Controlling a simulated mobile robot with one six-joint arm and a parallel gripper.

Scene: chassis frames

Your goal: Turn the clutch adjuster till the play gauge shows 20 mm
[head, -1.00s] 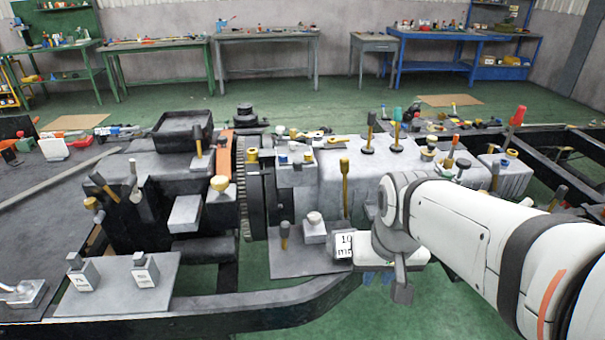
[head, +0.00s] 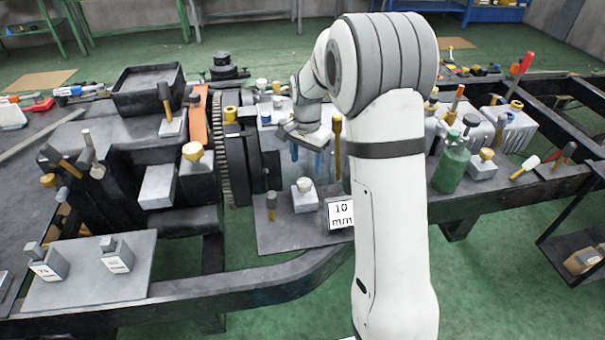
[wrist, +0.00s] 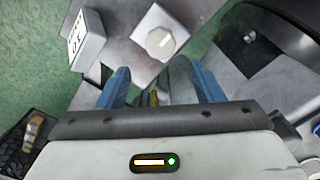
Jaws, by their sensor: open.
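The play gauge (head: 340,213) is a white plate reading 10 mm, on a grey base plate in front of the gearbox; it also shows in the wrist view (wrist: 85,40). Left of it, a pale round knob with a light mark on a square grey block (head: 303,190) seems to be the clutch adjuster; no label on it is readable. The knob shows in the wrist view (wrist: 162,42). My gripper (head: 306,158) is open, its blue fingers pointing down behind and above the knob. In the wrist view the fingers (wrist: 161,85) stand apart, with the knob beyond them, ungripped.
A tall yellow-topped lever (head: 337,145) stands just right of my fingers. A short brown-handled lever (head: 271,205) is left of the knob. Two labelled switch blocks sit on a plate (head: 85,290) at the front left. A green bottle (head: 452,165) stands right of my arm.

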